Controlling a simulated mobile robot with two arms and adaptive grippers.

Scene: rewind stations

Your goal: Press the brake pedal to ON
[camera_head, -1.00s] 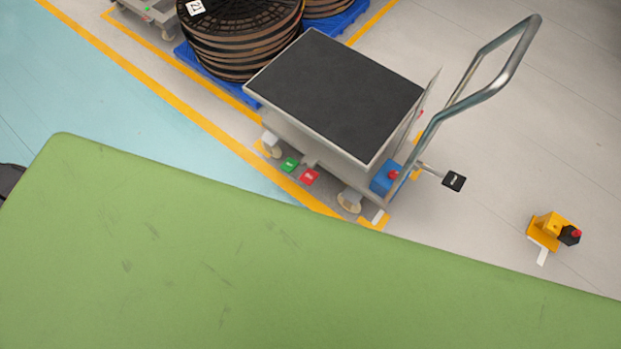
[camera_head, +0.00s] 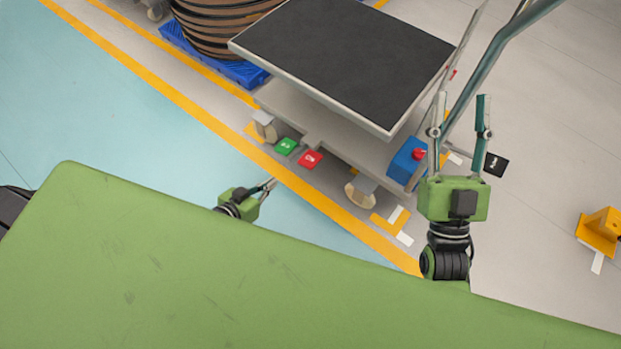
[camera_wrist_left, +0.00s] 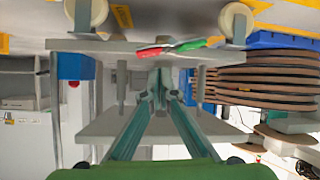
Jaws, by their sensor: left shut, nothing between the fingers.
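A lift cart has two small pedals low on its near side, a green pedal (camera_head: 286,146) and a red pedal (camera_head: 310,159). Their lettering is too small to read. Both pedals also show in the left wrist view, red (camera_wrist_left: 151,52) and green (camera_wrist_left: 190,45), just beyond the fingertips. My left gripper (camera_head: 271,184) is shut and empty, in front of the pedals and apart from them in the head view. Its fingertips (camera_wrist_left: 160,82) meet in the left wrist view. My right gripper (camera_head: 462,97) is open and empty, in front of the cart's handle.
The cart has a black top (camera_head: 345,60), a metal handle (camera_head: 490,60), a blue box with a red button (camera_head: 408,160) and a black pedal (camera_head: 496,165). A caster (camera_head: 361,190) stands right of the red pedal. Cable reels (camera_head: 215,30) sit on a blue pallet (camera_head: 190,48) behind.

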